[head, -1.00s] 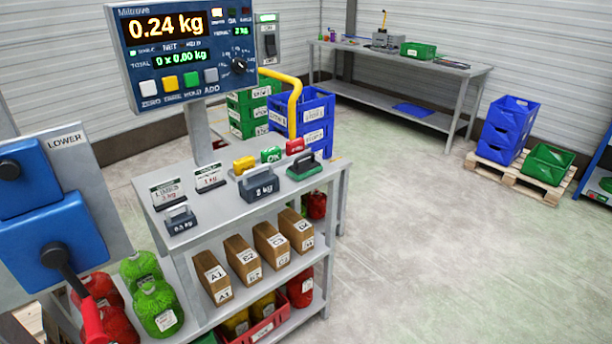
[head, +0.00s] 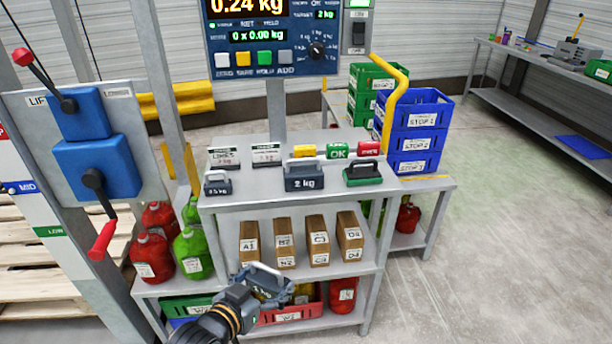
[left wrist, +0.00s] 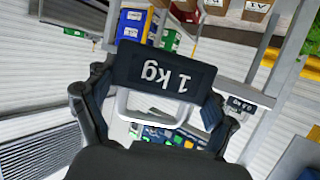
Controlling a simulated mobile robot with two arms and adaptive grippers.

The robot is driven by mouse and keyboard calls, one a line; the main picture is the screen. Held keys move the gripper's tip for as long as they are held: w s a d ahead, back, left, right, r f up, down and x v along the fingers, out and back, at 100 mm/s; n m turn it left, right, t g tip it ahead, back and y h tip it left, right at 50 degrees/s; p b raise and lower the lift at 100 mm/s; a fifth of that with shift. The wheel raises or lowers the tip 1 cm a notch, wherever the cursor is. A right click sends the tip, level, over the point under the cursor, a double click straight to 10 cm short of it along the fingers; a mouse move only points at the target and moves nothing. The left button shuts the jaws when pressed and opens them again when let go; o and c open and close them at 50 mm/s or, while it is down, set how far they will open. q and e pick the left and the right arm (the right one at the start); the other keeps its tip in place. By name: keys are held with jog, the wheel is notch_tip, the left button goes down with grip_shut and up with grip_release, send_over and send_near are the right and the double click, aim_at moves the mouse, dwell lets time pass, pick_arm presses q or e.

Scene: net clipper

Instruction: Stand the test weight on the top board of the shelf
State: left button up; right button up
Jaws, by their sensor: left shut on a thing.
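The test weight (left wrist: 165,78), a dark block marked "1 kg" with a pale handle, is between the fingers of my left gripper (left wrist: 150,105) in the left wrist view, its text upside down. My left gripper (head: 265,283) is shut on it in the head view, in front of the lower part of the grey shelf and below its top board (head: 257,190). The weight is hard to make out there. On the top board stand a 0.5 kg weight (head: 218,184), a 2 kg weight (head: 304,176) and a green block (head: 362,174). My right gripper is not in view.
Bare board lies between the 0.5 kg and 2 kg weights, before a card (head: 267,155). Boxes (head: 284,244) fill the middle board. Jugs (head: 194,254) stand left, beside a lever panel (head: 108,165). The display (head: 268,45) rises behind; floor is clear right.

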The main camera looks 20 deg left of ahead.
pick_arm(q)
jog(key=w+a+r+n+y, duration=0.1)
jog(key=w+a+r+y, duration=0.1)
jog(key=w+a+r, duration=0.6)
jog(key=w+a+r+n+y, duration=0.1)
jog(key=w+a+r, duration=0.3)
jog(key=a+r, duration=0.85)
jog(key=p, duration=0.1)
send_over(258, 190)
notch_tip(258, 190, down, 11)
jog(key=shift+a+f, duration=0.1)
jog(key=shift+a, duration=0.05)
jog(key=shift+w+f, duration=0.25)
jog(key=shift+f, duration=0.05)
jog(key=shift+f+p, duration=0.35)
jog(key=shift+f, duration=1.1)
jog(key=o, duration=1.6)
jog(key=shift+s+f, duration=0.15)
jog(key=shift+f, duration=0.1)
jog(key=shift+c, duration=0.2)
jog(key=shift+r, duration=0.1)
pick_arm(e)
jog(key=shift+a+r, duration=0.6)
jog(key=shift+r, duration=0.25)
